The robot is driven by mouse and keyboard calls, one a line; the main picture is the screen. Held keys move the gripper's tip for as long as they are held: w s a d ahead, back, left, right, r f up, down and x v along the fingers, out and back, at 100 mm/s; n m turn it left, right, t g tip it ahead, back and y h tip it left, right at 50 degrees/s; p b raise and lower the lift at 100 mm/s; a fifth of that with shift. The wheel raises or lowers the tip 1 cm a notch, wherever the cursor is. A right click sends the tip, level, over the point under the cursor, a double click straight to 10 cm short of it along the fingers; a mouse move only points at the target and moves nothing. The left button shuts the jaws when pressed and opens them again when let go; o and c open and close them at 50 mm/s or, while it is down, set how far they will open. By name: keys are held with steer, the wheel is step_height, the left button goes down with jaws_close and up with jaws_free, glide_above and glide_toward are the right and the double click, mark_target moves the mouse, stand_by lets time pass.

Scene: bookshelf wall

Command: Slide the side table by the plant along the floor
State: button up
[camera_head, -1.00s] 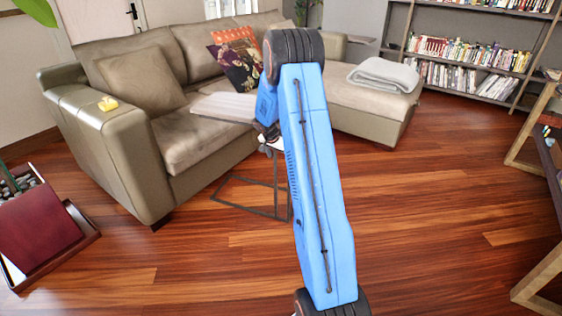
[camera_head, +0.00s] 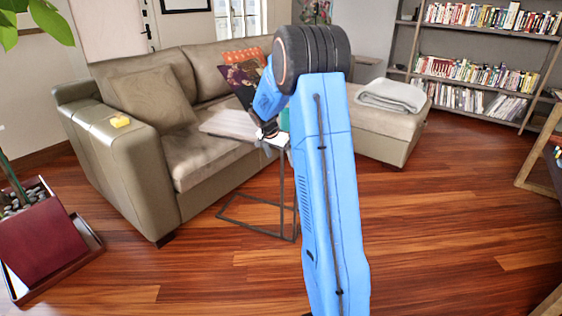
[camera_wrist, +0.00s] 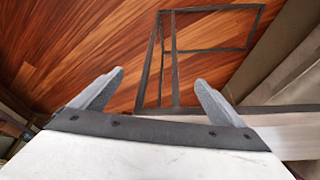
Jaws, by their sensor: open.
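The side table has a pale grey wood top (camera_head: 228,122) and a thin black metal frame. In the head view it stands at the sofa's front, with its top reaching over the seat and its base on the floor. In the wrist view its top (camera_wrist: 290,133) shows at lower right, and its black legs and floor frame (camera_wrist: 172,62) show beyond the fingers. My gripper (camera_wrist: 160,78) is open and empty, beside the legs at the table's edge. In the head view my arm partly hides the gripper and the table's right end. Contact cannot be told.
The plant's red pot (camera_head: 38,238) stands on a tray at left. The beige sofa (camera_head: 165,190) is close behind the table, with a folded grey blanket (camera_head: 392,95) on its right section. A bookshelf (camera_head: 480,60) stands at back right. The wood floor (camera_head: 430,230) is open at right.

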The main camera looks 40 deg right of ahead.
steer(key=shift+a+r, duration=0.1)
steer(key=c, duration=0.7)
steer(key=shift+s+a+r+n, duration=0.15)
steer(key=shift+s+a+r, duration=0.15)
steer(key=shift+a+r, duration=0.2)
steer(key=shift+s+a+r+n, duration=0.15)
steer(key=shift+s+a+r, duration=0.15)
steer(key=shift+a+r, duration=0.15)
steer(key=c, duration=0.8)
steer(key=s+a+r+n+t+y, duration=0.1)
steer(key=s+a+r+n, duration=0.2)
steer(key=s+a+r, duration=0.5)
steer(key=s+a+r+n+t, duration=0.1)
steer(key=s+a+r+n, duration=0.2)
steer(key=s+a+r, duration=0.5)
steer(key=s+a+f+n+y, duration=0.1)
steer(key=s+a+n, duration=0.1)
steer(key=s+a, duration=0.3)
steer(key=s+a+f+n+t+y, duration=0.1)
steer(key=s+a+n, duration=0.2)
steer(key=s, duration=0.9)
steer(key=s+a+f+n+y, duration=0.1)
steer(key=s+a+f+n, duration=0.1)
steer(key=s+a, duration=0.4)
steer(key=s+n, duration=0.1)
steer(key=s, duration=0.2)
steer(key=shift+s+a+t, duration=0.15)
steer(key=shift+a+t, duration=0.15)
steer(key=shift+c, duration=0.4)
